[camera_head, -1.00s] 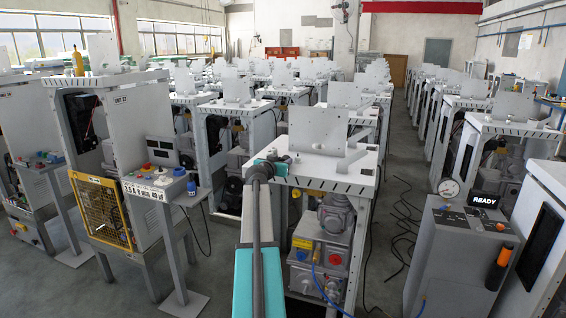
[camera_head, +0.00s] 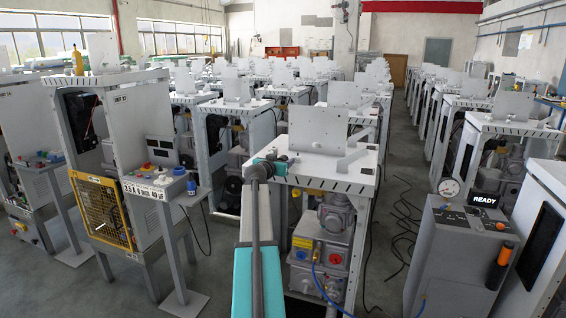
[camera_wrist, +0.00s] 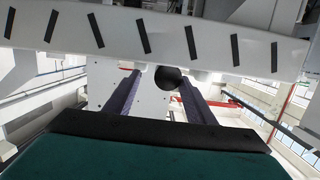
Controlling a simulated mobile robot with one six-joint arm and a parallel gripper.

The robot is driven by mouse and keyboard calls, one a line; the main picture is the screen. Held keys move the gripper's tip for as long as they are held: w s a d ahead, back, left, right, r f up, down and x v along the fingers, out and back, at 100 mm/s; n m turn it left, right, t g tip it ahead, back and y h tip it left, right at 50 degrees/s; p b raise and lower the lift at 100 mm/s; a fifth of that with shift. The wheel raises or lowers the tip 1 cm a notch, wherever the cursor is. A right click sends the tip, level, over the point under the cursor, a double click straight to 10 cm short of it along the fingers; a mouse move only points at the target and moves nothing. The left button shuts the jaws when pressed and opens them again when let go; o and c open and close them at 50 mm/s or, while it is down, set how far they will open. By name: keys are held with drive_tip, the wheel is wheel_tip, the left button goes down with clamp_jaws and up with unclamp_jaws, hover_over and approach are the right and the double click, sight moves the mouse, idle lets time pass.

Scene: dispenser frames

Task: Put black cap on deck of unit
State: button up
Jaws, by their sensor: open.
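The unit's white deck (camera_head: 335,177) is in the middle of the head view, with a slotted front edge and an upright grey plate on it. My gripper (camera_head: 270,166) is at the deck's front left corner, at the end of my teal and grey arm. In the wrist view my gripper (camera_wrist: 158,78) has its two dark purple fingers spread apart. A round black thing, apparently the black cap (camera_wrist: 168,77), shows between the fingertips, just by the slotted deck edge (camera_wrist: 150,38). I cannot tell whether it rests on anything. The cap cannot be made out in the head view.
A grey cabinet (camera_head: 460,255) with a gauge and a READY display stands at the right. A stand with a control box (camera_head: 160,183) and a yellow-framed unit (camera_head: 100,210) are at the left. Rows of similar units fill the back. Dark cables lie on the floor right of the unit.

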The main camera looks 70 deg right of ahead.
drive_tip(key=a+r+b, duration=0.2)
drive_tip(key=a+b, duration=0.1)
drive_tip(key=a, duration=0.8)
drive_tip(key=shift+s, duration=0.25)
drive_tip(key=shift+f, duration=0.1)
idle(0.5)
drive_tip(key=w+a+f+n+t+y, duration=0.1)
drive_tip(key=w+a+f+n+y, duration=0.1)
drive_tip(key=w+a+f, duration=0.75)
drive_tip(key=w+a+f+n+y, duration=0.25)
drive_tip(key=a+f, duration=0.45)
drive_tip(key=f, duration=0.8)
drive_tip(key=w+a+f+n+t+y, duration=0.1)
drive_tip(key=w+a+f+n+y, duration=0.3)
drive_tip(key=a+f, duration=0.6)
drive_tip(key=a+f+n+g+y, duration=0.2)
drive_tip(key=a+f+y, duration=0.1)
drive_tip(key=a+f, duration=1.65)
drive_tip(key=s+a+f+n+g+y, duration=0.25)
drive_tip(key=s+a+f, duration=0.35)
drive_tip(key=a+f, duration=0.5)
drive_tip(key=s+a+f+n+g+y, duration=0.1)
drive_tip(key=s+a+f+n+g, duration=0.1)
drive_tip(key=s+a, duration=0.7)
drive_tip(key=s+a+f+n+g+y, duration=0.1)
drive_tip(key=s+a+f, duration=0.3)
drive_tip(key=s+a, duration=0.6)
drive_tip(key=shift+s+a+n+g, duration=0.3)
drive_tip(key=shift+s+n+g, duration=0.25)
drive_tip(key=shift+n, duration=0.35)
